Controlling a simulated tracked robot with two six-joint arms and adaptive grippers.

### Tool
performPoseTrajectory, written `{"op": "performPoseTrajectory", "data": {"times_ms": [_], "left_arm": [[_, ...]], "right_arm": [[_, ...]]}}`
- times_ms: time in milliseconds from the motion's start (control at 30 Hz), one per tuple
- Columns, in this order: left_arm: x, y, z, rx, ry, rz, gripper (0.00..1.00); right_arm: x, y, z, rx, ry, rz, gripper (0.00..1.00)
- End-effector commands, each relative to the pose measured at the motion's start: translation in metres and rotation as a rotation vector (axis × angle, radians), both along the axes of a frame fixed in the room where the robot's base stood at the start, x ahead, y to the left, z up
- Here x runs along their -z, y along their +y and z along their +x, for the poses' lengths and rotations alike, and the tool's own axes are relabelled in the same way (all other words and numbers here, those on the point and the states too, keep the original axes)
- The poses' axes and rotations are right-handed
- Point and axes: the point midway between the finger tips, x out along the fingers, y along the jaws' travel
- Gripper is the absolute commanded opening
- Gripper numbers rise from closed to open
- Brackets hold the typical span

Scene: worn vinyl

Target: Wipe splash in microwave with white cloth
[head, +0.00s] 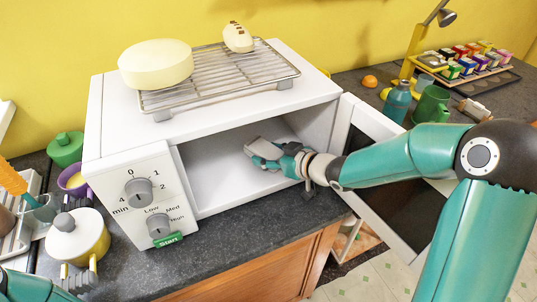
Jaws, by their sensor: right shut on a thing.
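The white microwave (128,165) stands on the dark counter with its door (385,175) swung open to the right. My right gripper (268,157) reaches through the opening into the cavity (215,170). It is shut on a pale, greyish-white piece, apparently the white cloth (262,147), low inside near the floor. Gripper and cloth overlap, so I cannot tell whether the cloth touches the floor. I see no splash on the visible inner surfaces.
A wire rack (220,80) on the microwave holds a cream round block (155,64) and a small loaf-like item (238,37). A green jar (65,148) and purple bowl (72,180) stand left. Bottle (397,101), green mug (432,104) and colored boxes (465,63) stand right.

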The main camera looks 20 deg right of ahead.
Motion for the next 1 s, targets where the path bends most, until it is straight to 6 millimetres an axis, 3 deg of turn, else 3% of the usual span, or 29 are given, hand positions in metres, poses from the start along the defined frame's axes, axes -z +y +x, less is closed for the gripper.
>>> {"op": "performPoseTrajectory", "data": {"times_ms": [167, 700, 1000], "left_arm": [[0.0, 0.0, 0.0, 0.0, 0.0, 0.0, 0.49], [-0.003, 0.0, 0.0, 0.0, 0.0, 0.0, 0.49], [-0.003, 0.0, 0.0, 0.0, 0.0, 0.0, 0.49]], "right_arm": [[0.0, -0.001, -0.006, 0.001, 0.004, 0.0, 0.28], [0.0, -0.007, -0.053, 0.001, 0.032, 0.002, 0.28], [0.0, -0.008, -0.058, 0.0, 0.034, 0.001, 0.28]]}}
